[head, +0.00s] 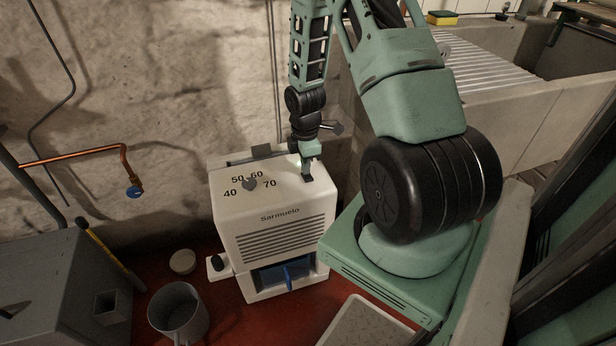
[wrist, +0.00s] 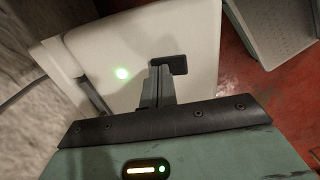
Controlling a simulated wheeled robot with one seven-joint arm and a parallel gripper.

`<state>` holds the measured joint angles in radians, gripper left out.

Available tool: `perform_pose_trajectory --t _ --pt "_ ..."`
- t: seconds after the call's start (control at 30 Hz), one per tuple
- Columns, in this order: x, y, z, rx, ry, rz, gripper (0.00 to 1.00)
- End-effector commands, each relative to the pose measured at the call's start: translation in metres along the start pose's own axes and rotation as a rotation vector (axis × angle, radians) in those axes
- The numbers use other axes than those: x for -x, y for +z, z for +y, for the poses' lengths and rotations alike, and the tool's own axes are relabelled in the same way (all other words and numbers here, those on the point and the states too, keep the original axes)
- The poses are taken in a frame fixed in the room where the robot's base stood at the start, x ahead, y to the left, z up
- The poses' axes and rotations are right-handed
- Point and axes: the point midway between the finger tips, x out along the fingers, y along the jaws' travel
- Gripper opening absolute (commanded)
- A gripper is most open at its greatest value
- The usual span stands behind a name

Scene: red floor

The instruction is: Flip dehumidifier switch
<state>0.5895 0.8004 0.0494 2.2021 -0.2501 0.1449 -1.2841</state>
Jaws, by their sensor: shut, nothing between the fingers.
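The dehumidifier (head: 272,222) is a white box on the red floor, with a dial (head: 250,184) marked 40 to 70 and the word "Sarmuelo" on it. Its pale top also shows in the wrist view (wrist: 110,45). My gripper (head: 307,174) points down at the right part of the top. In the wrist view, the closed grey fingers (wrist: 157,72) are at the left end of a black rectangular switch (wrist: 176,64) and partly cover it. I cannot tell whether they touch it. A round green glow (wrist: 122,73) lies on the top left of the fingers.
A grey bucket (head: 178,311) stands on the floor to the left, with a grey box (head: 62,290) beyond it. A stone wall (head: 190,80) is close behind the dehumidifier. A copper pipe (head: 75,156) with a blue valve runs along the wall.

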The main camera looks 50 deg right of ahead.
Motion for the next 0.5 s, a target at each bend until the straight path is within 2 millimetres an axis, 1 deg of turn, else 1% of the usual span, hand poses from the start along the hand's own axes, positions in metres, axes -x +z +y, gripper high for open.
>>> perform_pose_trajectory --t 0.5 --pt "0.041 0.000 0.000 0.000 0.001 0.001 0.00"
